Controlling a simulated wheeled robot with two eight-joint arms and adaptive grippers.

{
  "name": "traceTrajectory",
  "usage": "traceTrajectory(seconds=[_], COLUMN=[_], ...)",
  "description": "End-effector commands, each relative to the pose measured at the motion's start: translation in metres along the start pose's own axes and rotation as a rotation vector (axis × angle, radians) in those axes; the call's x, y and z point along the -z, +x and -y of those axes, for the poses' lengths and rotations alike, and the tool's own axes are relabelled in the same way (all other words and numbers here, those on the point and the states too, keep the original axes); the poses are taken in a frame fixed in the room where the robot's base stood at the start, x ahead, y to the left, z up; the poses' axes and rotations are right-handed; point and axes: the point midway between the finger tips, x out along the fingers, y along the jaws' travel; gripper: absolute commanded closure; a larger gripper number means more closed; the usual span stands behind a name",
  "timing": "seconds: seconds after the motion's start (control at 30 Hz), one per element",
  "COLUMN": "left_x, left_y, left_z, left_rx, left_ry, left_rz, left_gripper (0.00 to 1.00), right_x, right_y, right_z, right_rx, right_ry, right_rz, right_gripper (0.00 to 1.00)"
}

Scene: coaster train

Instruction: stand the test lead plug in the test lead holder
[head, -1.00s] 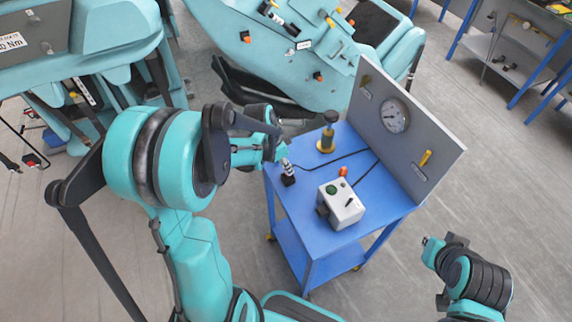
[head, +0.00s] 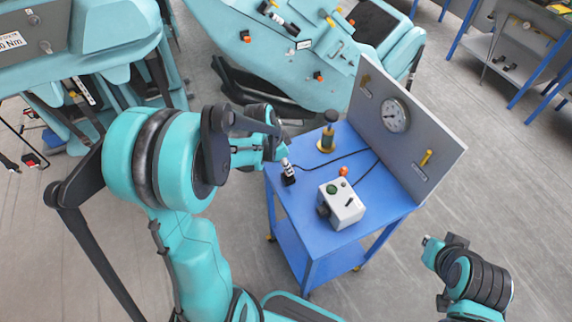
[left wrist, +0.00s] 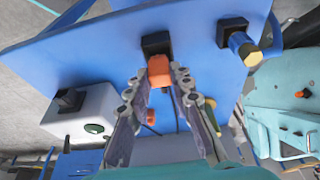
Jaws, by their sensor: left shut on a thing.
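My left gripper (left wrist: 156,80) is shut on the orange test lead plug (left wrist: 159,70), with one finger on each side of it. The plug's far end meets the black test lead holder (left wrist: 155,44) on the blue cart top. I cannot tell how deep it sits. In the head view my left gripper (head: 286,165) is right above the small black holder (head: 288,179) near the cart's left edge, and the plug is mostly hidden by the fingers. My right gripper (head: 432,250) is apart from the cart at lower right; its fingers are not clear.
Black cables cross the top.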

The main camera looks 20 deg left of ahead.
Motion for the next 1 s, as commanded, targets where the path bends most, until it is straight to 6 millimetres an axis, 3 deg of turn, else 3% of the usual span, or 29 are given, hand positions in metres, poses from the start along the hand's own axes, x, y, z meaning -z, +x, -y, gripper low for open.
traceTrajectory(seconds=[1.0], left_x=[-0.006], left_y=[0.018], left_z=[0.000], left_rx=[0.000], left_ry=[0.000], left_rz=[0.000], left_gripper=[1.00], right_x=[-0.010], right_y=[0.014], right_z=[0.000], right_rx=[0.000], right_ry=[0.000], right_rz=[0.000], right_gripper=[1.00])
